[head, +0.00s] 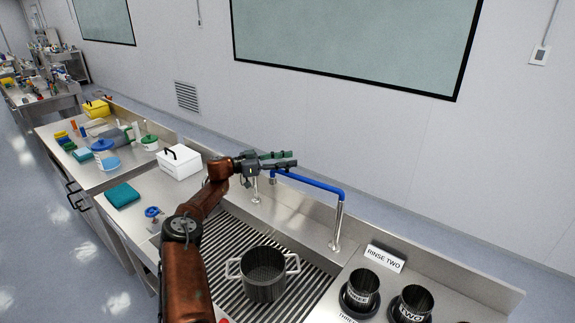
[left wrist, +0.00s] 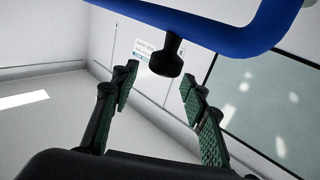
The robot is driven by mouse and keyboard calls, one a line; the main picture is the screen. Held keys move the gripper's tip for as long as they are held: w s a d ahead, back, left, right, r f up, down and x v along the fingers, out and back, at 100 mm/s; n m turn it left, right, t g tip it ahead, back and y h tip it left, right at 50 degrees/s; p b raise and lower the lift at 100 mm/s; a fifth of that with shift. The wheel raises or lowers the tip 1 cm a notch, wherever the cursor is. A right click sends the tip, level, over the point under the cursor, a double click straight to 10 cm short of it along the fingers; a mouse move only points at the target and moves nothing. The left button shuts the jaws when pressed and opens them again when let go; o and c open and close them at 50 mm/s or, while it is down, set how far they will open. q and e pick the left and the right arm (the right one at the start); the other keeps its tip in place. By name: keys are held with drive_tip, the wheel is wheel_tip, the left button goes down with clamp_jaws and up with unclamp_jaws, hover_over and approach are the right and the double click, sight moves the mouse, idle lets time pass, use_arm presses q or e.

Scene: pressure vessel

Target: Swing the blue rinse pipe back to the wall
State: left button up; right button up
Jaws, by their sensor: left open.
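The blue rinse pipe (head: 310,182) sits on a steel post (head: 337,226) behind the sink. It reaches left from the post, roughly along the wall side, and its free end bends down. My left gripper (head: 292,159) is open and empty, close to this free end and appearing just above it in the head view. In the left wrist view the pipe (left wrist: 235,36) crosses the top, with its black nozzle (left wrist: 172,58) hanging at the gap between the green-padded fingers (left wrist: 159,84). Whether a finger touches it I cannot tell. My right gripper is not in view.
A steel pot (head: 264,276) stands on the slatted drain rack (head: 226,262) below. Dark cups (head: 362,287) and a "RINSE TWO" sign (head: 384,258) are at the right. A white box (head: 180,163) and a teal cloth (head: 122,195) lie left. The wall rises behind.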

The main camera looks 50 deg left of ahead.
use_arm(q)
wheel_tip(320, 180, up, 8)
drive_tip(key=shift+r, duration=0.1)
drive_tip(key=shift+c, duration=0.5)
